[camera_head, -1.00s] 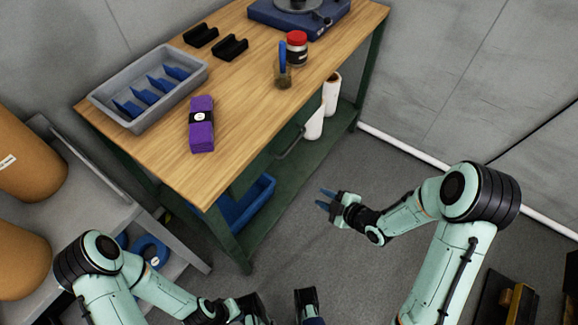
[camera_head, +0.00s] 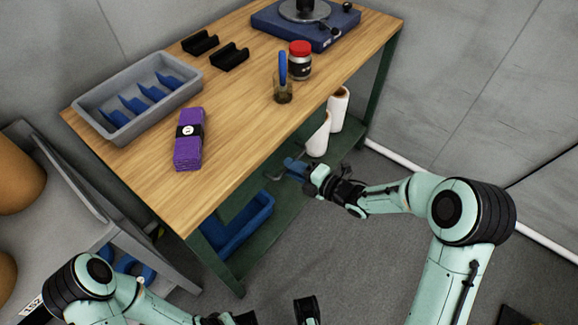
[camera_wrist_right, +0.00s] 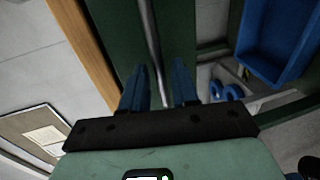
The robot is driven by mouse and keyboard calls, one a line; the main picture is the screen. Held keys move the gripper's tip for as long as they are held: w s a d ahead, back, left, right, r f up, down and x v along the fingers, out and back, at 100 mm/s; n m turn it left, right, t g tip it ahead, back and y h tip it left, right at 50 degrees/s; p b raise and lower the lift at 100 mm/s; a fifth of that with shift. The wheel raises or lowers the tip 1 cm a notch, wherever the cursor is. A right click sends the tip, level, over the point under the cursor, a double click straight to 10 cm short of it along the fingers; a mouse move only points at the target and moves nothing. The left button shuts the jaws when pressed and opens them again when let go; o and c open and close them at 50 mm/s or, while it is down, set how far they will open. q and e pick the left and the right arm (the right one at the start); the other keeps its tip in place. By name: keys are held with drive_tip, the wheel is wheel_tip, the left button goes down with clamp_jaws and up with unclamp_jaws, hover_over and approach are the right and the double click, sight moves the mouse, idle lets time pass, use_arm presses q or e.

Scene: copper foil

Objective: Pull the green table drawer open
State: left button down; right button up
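The green drawer front lies under the near edge of the wooden tabletop and is mostly hidden in the head view. In the right wrist view a green panel (camera_wrist_right: 112,22) carries a grey metal bar handle (camera_wrist_right: 149,40). My right gripper (camera_head: 287,168) is at the handle, below the table edge. In the wrist view, its blue fingertips (camera_wrist_right: 159,80) stand apart, one on each side of the bar, with a gap showing. I cannot tell whether either finger touches it. My left gripper is at the bottom edge of the head view, partly cut off.
The wooden table (camera_head: 225,150) holds a grey bin (camera_head: 140,98), a purple bundle (camera_head: 189,140), a red-lidded jar (camera_head: 299,60) and a small cup (camera_head: 283,92). A blue tray (camera_head: 240,225) and white rolls (camera_head: 338,110) are on the lower shelf. Grey floor is clear in front.

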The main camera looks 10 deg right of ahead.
use_arm(q)
drive_tip(key=shift+w+f, duration=0.1)
drive_tip(key=shift+w, duration=0.05)
use_arm(e)
drive_tip(key=shift+x, duration=1)
drive_tip(key=shift+c, duration=0.3)
clamp_jaws()
drive_tip(key=shift+s+d, duration=0.15)
